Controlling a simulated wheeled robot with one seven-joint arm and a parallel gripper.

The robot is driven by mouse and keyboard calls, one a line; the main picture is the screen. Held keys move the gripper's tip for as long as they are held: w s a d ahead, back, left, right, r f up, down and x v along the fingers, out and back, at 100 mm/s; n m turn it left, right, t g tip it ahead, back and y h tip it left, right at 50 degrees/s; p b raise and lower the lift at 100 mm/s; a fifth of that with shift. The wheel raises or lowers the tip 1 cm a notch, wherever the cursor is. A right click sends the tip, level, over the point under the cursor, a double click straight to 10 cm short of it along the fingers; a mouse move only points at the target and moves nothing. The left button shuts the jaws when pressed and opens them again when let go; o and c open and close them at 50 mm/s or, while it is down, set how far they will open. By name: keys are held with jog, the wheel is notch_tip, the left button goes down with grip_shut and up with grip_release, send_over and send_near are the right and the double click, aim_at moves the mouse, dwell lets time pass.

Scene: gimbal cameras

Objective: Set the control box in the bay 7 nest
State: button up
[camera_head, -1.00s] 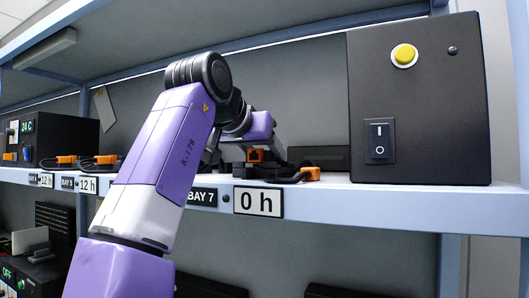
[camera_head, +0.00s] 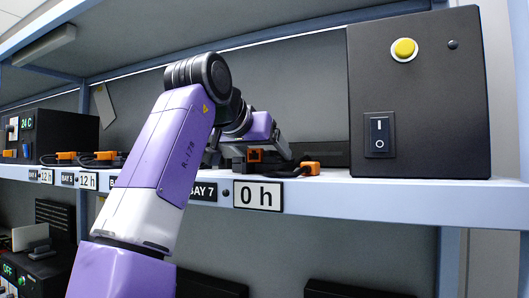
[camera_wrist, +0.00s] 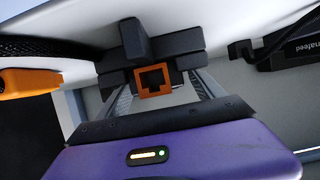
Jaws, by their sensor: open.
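A dark grey block with an orange-framed socket, apparently the control box (camera_wrist: 179,45), is in the wrist view just beyond my fingertips. Its orange socket faces the camera. In the head view it shows small at bay 7 (camera_head: 254,155), on the shelf behind the "BAY 7" label (camera_head: 202,192). My gripper (camera_wrist: 160,84) is open, with one ridged finger on each side of the block. I cannot tell whether the fingers touch it. The nest is hard to separate from the dark parts around the block, so the seating is unclear.
An orange plug with a black cable (camera_head: 309,168) lies right of the block. A tall black box with a yellow button and rocker switch (camera_head: 420,100) stands farther right on the shelf (camera_head: 400,197). More orange plugs (camera_head: 105,155) lie left.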

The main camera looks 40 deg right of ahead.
jog(key=shift+b+v, duration=0.95)
jog(key=shift+v, duration=2.95)
jog(key=shift+a, duration=0.1)
